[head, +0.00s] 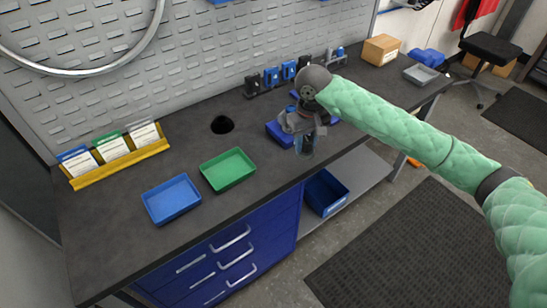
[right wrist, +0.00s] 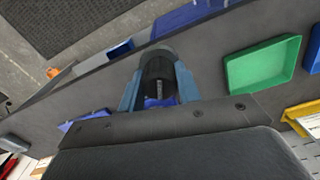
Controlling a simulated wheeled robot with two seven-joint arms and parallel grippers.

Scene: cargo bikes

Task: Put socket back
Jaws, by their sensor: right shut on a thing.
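My right gripper (head: 306,146) is above the workbench near its front edge, at the centre of the head view. In the right wrist view the fingers of my right gripper (right wrist: 159,88) are shut on a dark, round, hollow socket (right wrist: 157,66), one finger on each side. I cannot make out the socket in the head view. A blue tray-like thing (head: 279,134) lies on the bench just behind and left of the gripper, partly hidden by it. My left gripper is in neither view.
A green tray (head: 228,169) and a blue tray (head: 171,199) stand on the bench to the left. A yellow card rack (head: 121,164), a dark round hole or disc (head: 222,125) and a rack of blue tools (head: 272,78) are farther back. A cardboard box (head: 381,49) stands at the far right.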

